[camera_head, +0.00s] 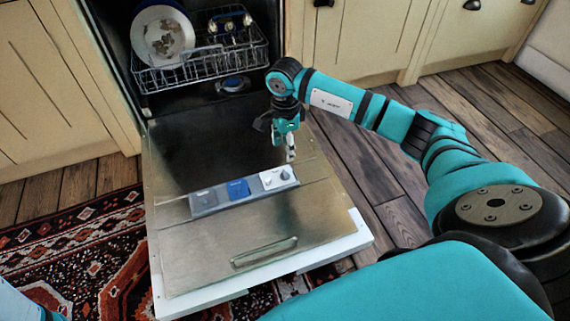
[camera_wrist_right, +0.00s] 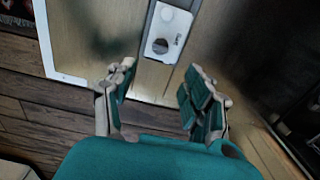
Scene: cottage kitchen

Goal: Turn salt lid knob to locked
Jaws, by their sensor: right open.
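A long panel (camera_head: 243,190) is set in the inner face of the open dishwasher door (camera_head: 190,265). I cannot tell the knob's setting. My right gripper (camera_head: 290,150) is open and empty, pointing down just beyond the white section. In the right wrist view its fingers (camera_wrist_right: 160,80) are apart, with the white section ahead between them. My left gripper is out of view.
The panel also has a blue middle flap (camera_head: 237,188) and a grey left part (camera_head: 203,201). The lower rack (camera_head: 200,72) holds a stained plate (camera_head: 163,37); a round blue-topped part (camera_head: 233,84) lies beneath. A door handle (camera_head: 264,252) and patterned rug (camera_head: 75,245) are nearby.

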